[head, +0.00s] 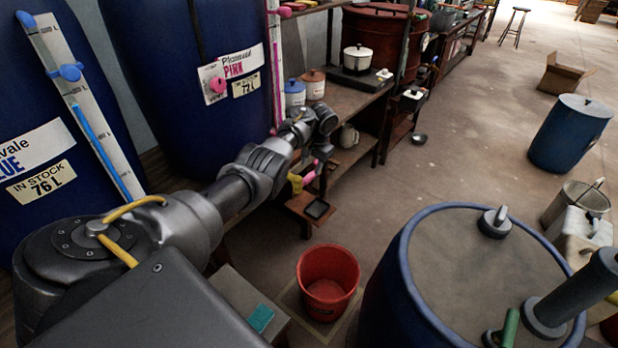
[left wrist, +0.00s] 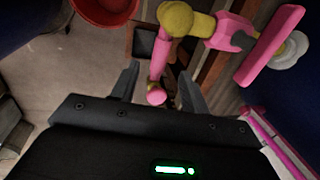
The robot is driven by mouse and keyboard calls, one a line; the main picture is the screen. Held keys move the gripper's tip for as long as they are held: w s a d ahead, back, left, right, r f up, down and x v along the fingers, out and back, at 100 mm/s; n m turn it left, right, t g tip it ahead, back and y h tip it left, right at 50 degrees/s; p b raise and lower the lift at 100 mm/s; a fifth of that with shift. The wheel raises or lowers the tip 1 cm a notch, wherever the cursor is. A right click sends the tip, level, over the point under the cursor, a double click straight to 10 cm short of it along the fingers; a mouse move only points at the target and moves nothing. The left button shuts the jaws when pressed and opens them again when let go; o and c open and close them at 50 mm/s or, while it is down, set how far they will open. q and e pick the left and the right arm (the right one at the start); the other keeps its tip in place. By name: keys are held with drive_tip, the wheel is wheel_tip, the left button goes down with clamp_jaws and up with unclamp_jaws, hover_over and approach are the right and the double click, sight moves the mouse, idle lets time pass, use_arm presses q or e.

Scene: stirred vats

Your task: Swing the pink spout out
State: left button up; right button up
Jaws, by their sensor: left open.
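The pink spout (head: 309,179) hangs from a yellow joint (head: 296,183) at the front of the shelf, below the pink vat (head: 240,125). In the left wrist view the spout's pink tube (left wrist: 159,60) runs down from its yellow joint (left wrist: 177,18), and its end lies between my left gripper's fingers. My left gripper (left wrist: 160,88) is open, with a finger on each side of the spout's end; I cannot tell whether either touches it. In the head view the left gripper (head: 322,158) is small, just above the spout. My right gripper is not in view.
A large blue vat (head: 402,290) with a lid is at the front right.

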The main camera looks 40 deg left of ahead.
sight(307, 176)
use_arm(q)
drive_tip(key=f+b, duration=0.1)
drive_tip(key=f, duration=0.2)
drive_tip(key=a+f+b, duration=0.1)
drive_tip(key=f, duration=0.1)
drive_tip(key=shift+a+f, duration=0.1)
drive_tip(key=shift+f, duration=0.3)
drive_tip(key=shift+s+a+f+b, duration=0.1)
drive_tip(key=shift+a+f+b, duration=0.15)
drive_tip(key=shift+f+b, duration=0.2)
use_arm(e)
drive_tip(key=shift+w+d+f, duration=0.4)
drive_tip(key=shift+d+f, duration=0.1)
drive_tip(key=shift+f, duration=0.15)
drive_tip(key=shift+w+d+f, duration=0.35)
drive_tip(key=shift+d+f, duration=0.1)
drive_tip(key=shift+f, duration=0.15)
use_arm(q)
clamp_jaws()
